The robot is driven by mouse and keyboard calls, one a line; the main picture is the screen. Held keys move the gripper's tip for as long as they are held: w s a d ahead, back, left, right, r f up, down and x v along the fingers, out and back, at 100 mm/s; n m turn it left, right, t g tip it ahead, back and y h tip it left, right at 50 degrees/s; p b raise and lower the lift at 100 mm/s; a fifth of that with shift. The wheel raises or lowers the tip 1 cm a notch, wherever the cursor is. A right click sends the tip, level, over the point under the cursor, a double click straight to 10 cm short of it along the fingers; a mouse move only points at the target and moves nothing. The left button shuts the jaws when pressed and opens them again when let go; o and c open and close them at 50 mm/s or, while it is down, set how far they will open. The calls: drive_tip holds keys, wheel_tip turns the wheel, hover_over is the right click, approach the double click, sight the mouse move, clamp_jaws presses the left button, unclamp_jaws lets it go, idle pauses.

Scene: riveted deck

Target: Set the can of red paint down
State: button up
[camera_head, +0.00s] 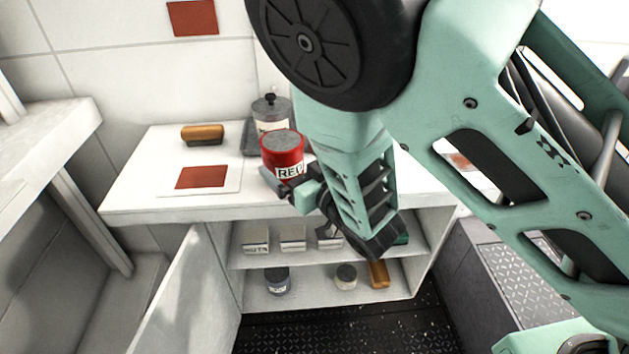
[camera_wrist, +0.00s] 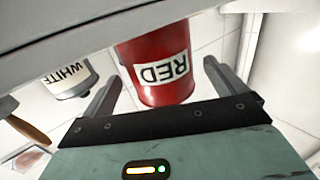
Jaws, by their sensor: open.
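The can of red paint (camera_head: 283,152), labelled RED, stands upright on the white counter (camera_head: 150,207) in the head view. In the wrist view the red can (camera_wrist: 157,60) is between and beyond the two fingers. My gripper (camera_head: 287,182) is open around the lower part of the can; it also shows open in the wrist view (camera_wrist: 160,85), with a gap visible beside the can. Whether a finger touches the can cannot be told. The can's base is partly hidden by my gripper in the head view.
A can labelled WHITE (camera_wrist: 68,76) stands close behind the red can. A wooden-handled brush or block (camera_head: 202,134) and a red sample card (camera_head: 201,178) lie to the left. Shelves below hold several boxes and cans. A cabinet door (camera_head: 190,295) hangs open.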

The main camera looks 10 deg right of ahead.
drive_tip(key=v, duration=0.6)
drive_tip(key=shift+r, duration=0.15)
drive_tip(key=shift+p+v, duration=1.05)
drive_tip(key=shift+p, duration=0.05)
